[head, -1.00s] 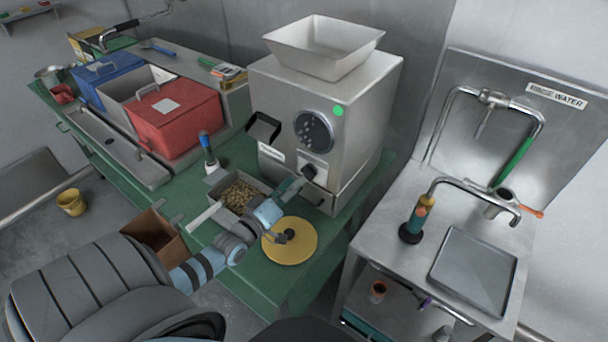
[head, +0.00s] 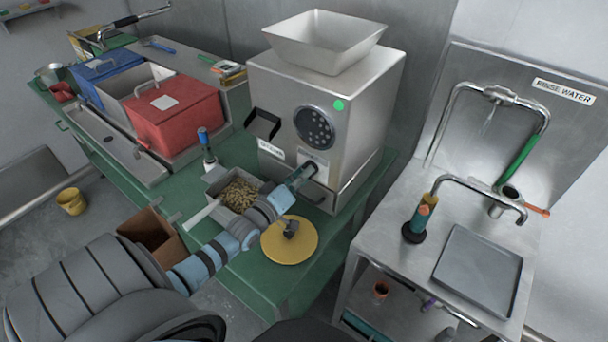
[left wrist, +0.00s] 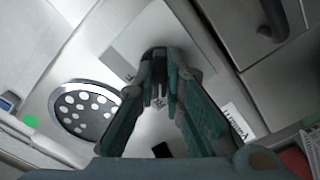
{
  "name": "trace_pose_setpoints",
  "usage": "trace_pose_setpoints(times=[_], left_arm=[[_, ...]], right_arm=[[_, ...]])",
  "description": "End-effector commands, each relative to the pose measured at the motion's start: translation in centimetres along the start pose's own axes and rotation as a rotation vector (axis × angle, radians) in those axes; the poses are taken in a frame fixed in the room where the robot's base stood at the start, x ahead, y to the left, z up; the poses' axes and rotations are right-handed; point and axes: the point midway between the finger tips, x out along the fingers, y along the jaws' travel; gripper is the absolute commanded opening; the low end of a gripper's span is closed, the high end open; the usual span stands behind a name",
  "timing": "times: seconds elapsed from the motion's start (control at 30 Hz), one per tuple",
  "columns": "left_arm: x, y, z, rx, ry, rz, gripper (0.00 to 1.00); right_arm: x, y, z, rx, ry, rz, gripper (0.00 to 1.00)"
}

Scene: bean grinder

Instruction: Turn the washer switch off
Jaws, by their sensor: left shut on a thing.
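The steel grinder (head: 270,95) stands on the green bench with a round perforated disc (head: 314,125) on its front. Below the disc is a pale plate (head: 312,158), where a dark knob-like switch sits; its wording is too small to read. My left gripper (head: 312,170) reaches that plate from the lower left. In the left wrist view its two teal fingers (left wrist: 158,70) are closed in on the small dark switch (left wrist: 158,53) in front of the plate. The fingers hide most of the switch, so its setting cannot be told. My right gripper is out of view.
A bean tray (head: 236,193) and a yellow disc (head: 300,250) lie close to my left arm. A red bin (head: 175,115) stands at left; the sink table (head: 385,255) is at right.

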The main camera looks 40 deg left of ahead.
Motion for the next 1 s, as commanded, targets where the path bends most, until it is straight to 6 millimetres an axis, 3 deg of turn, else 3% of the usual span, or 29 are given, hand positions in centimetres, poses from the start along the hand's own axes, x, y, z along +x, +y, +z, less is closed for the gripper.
trace_pose_setpoints(times=[0.37,1.0], left_arm=[[0.0,0.1,-0.1,0.138,0.000,0.000,0.00],[0.0,0.0,-0.2,0.679,-0.001,-0.003,0.00]], right_arm=[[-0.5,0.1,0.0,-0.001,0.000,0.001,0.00],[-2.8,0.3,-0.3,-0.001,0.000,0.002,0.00]])
